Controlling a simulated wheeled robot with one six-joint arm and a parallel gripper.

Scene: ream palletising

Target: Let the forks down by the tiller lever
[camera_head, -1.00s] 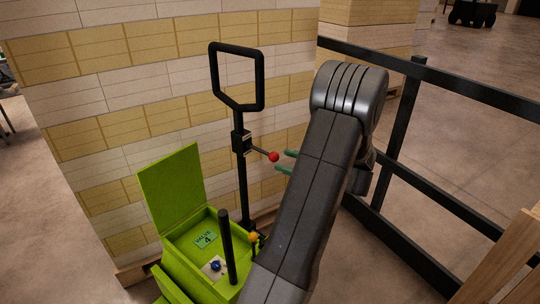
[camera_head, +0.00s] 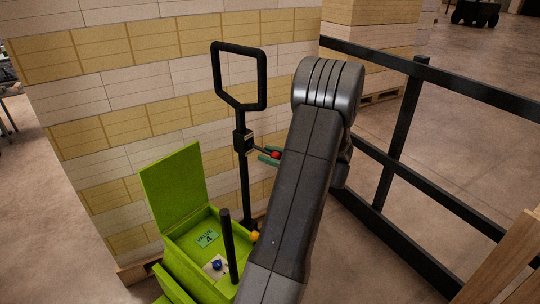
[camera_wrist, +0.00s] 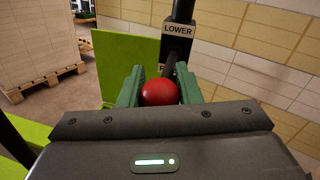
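The tiller (camera_head: 239,95) is a black post with a loop handle, standing against the stacked reams. Its lever sticks out from a small box (camera_head: 243,142) and ends in a red ball knob (camera_head: 276,155). The knob also shows in the wrist view (camera_wrist: 160,92). My gripper (camera_head: 269,155) has its green fingers on both sides of the knob, with no clear gap; it looks shut on it. In the wrist view a LOWER label (camera_wrist: 178,30) sits above the lever; a second label below is mostly hidden. The forks are not visible.
An open lime-green box (camera_head: 190,262) with a raised lid, a VALVE 4 label and a blue knob stands left of the tiller. A black railing (camera_head: 400,140) runs along the right.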

